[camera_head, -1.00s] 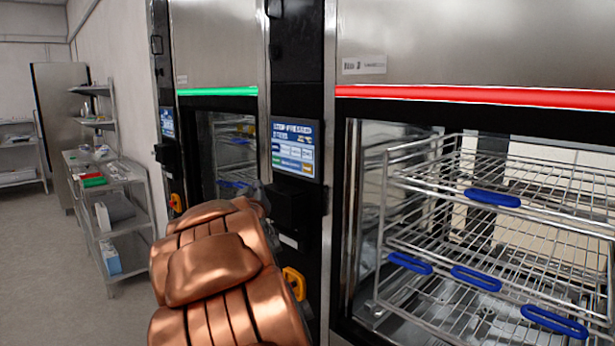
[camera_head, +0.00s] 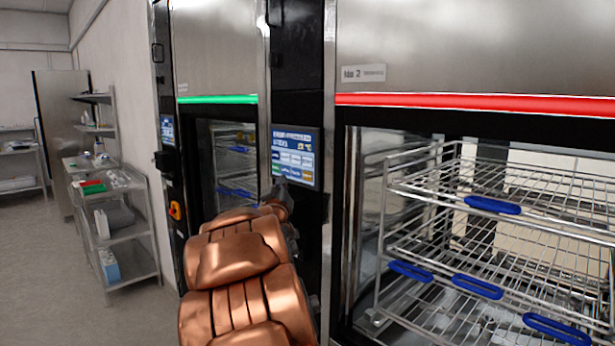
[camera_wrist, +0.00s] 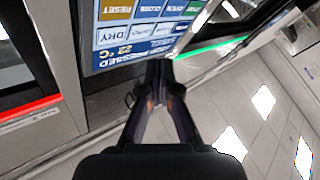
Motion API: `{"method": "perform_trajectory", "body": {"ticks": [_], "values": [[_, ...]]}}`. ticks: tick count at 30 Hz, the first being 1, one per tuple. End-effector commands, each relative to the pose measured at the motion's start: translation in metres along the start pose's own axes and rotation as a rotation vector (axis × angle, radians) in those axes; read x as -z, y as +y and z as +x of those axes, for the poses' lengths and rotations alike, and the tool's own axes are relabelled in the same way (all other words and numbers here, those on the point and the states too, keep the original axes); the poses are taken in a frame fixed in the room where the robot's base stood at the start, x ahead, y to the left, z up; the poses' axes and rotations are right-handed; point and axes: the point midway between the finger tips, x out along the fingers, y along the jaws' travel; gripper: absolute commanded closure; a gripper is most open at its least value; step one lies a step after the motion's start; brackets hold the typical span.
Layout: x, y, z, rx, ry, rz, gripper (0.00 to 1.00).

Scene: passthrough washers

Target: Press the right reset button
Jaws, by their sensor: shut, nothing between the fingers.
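The touch screen (camera_head: 296,155) is on the dark column between the two washers. Its orange reset button (camera_head: 307,176) is at the lower right of the screen in the head view. The wrist view shows the screen upside down, with the orange RESET button (camera_wrist: 117,10) at the top edge. My gripper (camera_head: 281,188) is shut and empty in front of the screen's lower left part, partly hidden by my copper arm. In the wrist view my gripper (camera_wrist: 159,68) overlaps the screen's edge, apart from the RESET button. I cannot tell whether the fingertips touch the screen.
The right washer has a red light bar (camera_head: 470,102) and a wire rack (camera_head: 480,240) with blue handles. The left washer has a green light bar (camera_head: 218,99). A second screen (camera_head: 167,130) is farther left. A metal shelf (camera_head: 118,225) stands by the left wall. The floor at left is clear.

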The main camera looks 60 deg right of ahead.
Motion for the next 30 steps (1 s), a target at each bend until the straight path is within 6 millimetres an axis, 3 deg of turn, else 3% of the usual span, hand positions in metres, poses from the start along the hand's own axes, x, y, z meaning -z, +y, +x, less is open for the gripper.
{"method": "perform_trajectory", "body": {"ticks": [15,30], "values": [[-0.029,0.027,0.038,0.000,-0.001,0.000,1.00],[-0.031,0.031,0.042,0.000,-0.001,0.000,1.00]]}}
